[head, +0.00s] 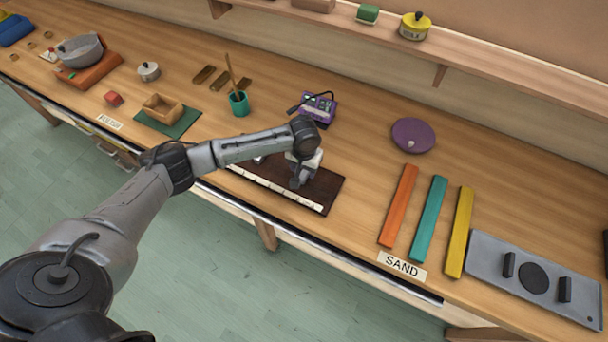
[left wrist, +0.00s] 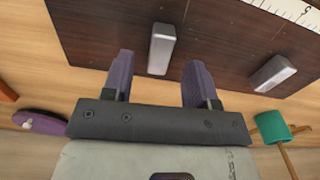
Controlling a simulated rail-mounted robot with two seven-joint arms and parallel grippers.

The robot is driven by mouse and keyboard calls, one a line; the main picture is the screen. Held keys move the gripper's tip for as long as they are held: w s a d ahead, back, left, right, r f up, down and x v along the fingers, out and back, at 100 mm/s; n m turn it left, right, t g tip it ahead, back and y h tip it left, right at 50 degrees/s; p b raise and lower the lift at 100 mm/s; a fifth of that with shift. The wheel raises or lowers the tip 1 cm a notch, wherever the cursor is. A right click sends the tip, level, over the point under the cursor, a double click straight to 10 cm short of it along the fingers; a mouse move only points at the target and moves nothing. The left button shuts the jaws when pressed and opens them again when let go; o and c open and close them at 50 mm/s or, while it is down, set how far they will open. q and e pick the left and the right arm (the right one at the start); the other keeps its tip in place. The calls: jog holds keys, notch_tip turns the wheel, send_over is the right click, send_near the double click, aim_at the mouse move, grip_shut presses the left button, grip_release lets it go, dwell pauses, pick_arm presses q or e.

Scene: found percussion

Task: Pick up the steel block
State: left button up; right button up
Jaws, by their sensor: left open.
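A dark brown board (head: 326,186) with a white ruled strip on its near edge lies on the bench. In the left wrist view, two steel blocks lie on it: one steel block (left wrist: 161,45) is in line with the gap between my fingers, the other steel block (left wrist: 273,73) is off to the right. My left gripper (head: 298,186) is over the board, pointing down, open and empty. Its purple fingers (left wrist: 159,70) stand either side of the near end of the first block; I cannot tell the height gap. In the head view my gripper hides that block. My right gripper is out of view.
A purple box device (head: 321,106) stands behind the board, a teal cup (head: 238,103) with sticks to its left. A purple disc (head: 413,135) and orange, teal and yellow bars (head: 429,218) lie to the right. Bare bench surrounds the board's right end.

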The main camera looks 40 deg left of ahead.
aim_at(304, 175)
pick_arm(q)
jog(key=shift+f, duration=1.15)
grip_shut()
